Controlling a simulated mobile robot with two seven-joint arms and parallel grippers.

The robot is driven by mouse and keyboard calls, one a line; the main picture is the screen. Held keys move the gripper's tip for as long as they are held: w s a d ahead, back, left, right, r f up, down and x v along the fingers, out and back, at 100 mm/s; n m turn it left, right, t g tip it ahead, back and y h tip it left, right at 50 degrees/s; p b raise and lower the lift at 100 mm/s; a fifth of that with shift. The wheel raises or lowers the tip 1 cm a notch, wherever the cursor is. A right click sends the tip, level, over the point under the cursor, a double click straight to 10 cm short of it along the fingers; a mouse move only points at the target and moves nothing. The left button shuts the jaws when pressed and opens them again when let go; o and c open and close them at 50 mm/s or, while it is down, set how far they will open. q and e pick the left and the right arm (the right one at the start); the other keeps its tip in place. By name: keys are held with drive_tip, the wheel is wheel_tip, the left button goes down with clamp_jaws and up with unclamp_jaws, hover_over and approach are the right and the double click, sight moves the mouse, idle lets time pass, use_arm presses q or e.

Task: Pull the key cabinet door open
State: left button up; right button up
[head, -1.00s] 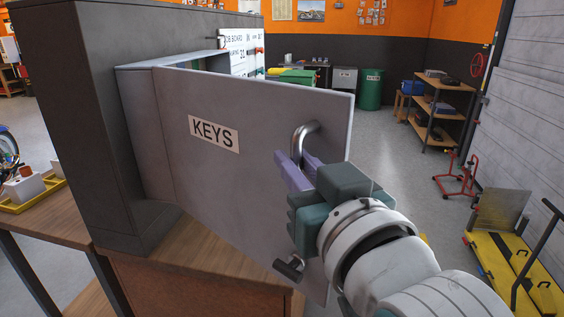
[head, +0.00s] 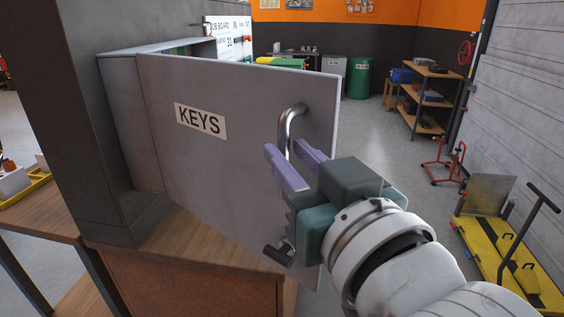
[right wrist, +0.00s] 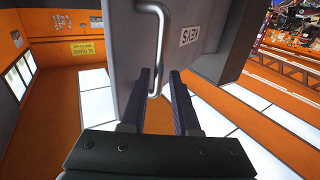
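The grey key cabinet (head: 120,80) is fixed to the side of a dark grey panel. Its door (head: 215,175), with a "KEYS" label (head: 200,120), stands swung well out from the box, hinged at its left edge. A curved metal handle (head: 290,125) is near the door's free edge; it also shows in the right wrist view (right wrist: 158,20). My right gripper (head: 284,152) is open, its purple fingers apart on either side of the handle's lower part. The wrist view shows a gap between the fingers (right wrist: 160,78). Contact with the handle cannot be told. My left gripper is not in view.
A wooden bench (head: 190,250) is below the cabinet. A dark T-shaped piece (head: 278,256) shows near the door's lower edge. A yellow lift (head: 510,250), a red stand (head: 440,165) and a shelf (head: 425,100) are at right. Grey floor between is clear.

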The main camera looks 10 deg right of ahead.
drive_tip(key=b+v, duration=0.1)
drive_tip(key=v, duration=0.6)
